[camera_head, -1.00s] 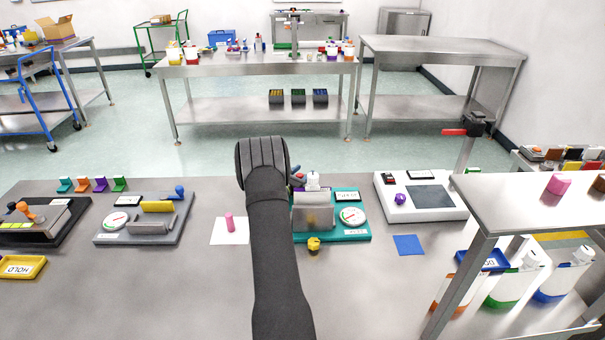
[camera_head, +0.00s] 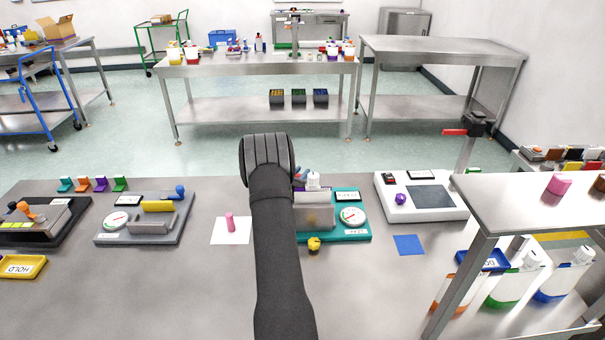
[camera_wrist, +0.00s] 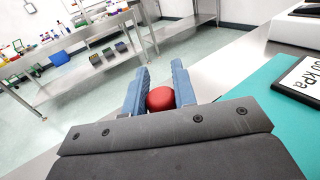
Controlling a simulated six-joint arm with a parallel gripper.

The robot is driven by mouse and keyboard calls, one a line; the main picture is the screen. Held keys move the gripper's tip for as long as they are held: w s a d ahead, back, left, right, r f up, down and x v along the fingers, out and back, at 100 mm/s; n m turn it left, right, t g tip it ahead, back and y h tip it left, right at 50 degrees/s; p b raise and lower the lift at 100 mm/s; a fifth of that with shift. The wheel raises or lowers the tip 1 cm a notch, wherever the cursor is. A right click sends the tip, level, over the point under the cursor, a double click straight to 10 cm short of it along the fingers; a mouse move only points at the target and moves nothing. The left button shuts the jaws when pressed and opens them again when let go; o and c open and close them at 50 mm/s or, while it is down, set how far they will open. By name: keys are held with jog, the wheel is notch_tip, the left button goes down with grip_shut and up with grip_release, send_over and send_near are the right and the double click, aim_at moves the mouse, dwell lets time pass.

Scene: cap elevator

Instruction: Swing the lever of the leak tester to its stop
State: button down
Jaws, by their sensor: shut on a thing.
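The leak tester I am at has a teal base (camera_head: 358,195) with a round dial gauge (camera_head: 352,216) and a grey block (camera_head: 316,212); the teal base also fills the right of the wrist view (camera_wrist: 270,95). The red ball knob (camera_wrist: 160,99) of its lever sits between the blue fingers of my gripper (camera_wrist: 160,88), which are shut on it. The lever's shaft is hidden below the gripper body. In the head view my gripper (camera_head: 301,174) is at the tester's back left corner, mostly hidden behind my dark arm.
A white device with a dark plate (camera_head: 430,196) stands to the right. A grey gauge unit with a blue knob (camera_head: 180,190) stands to the left. A pink peg on white paper (camera_head: 230,222) and a yellow knob (camera_head: 314,243) are near my arm.

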jog(key=shift+s+a+n+t+y, duration=0.2)
jog(key=shift+a+n+t+y, duration=0.3)
jog(key=shift+n+y, duration=0.45)
jog(key=c, duration=1.2)
grip_release()
jog(key=shift+o, duration=0.2)
jog(key=shift+d+m, duration=0.1)
jog(key=shift+m, duration=0.25)
